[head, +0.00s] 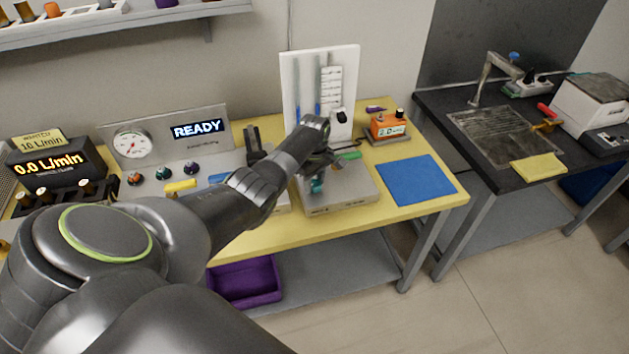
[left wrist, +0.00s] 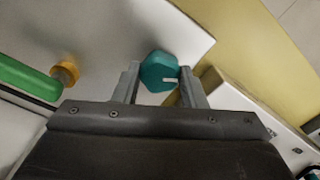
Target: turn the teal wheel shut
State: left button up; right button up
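The teal wheel (left wrist: 158,68) is a small faceted knob with a white mark on its face. In the left wrist view it sits between the two fingers of my left gripper (left wrist: 160,80), with a finger close against each side. In the head view the teal wheel (head: 316,187) shows at the front of the grey apparatus base (head: 345,203). My left gripper (head: 318,170) reaches down over it, and my arm and wrist hide part of it. My right gripper is not in view.
A green handle (left wrist: 25,75) with a brass end lies beside the wheel. A white panel (head: 345,60) stands behind the base. A READY console (head: 170,145) and a 0.0 L/min readout (head: 55,165) are to the left. A blue mat (head: 416,180) and an orange device (head: 388,126) are to the right.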

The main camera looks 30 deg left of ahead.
pick_arm(q)
jog(key=shift+c, duration=1)
jog(key=shift+m, duration=0.4)
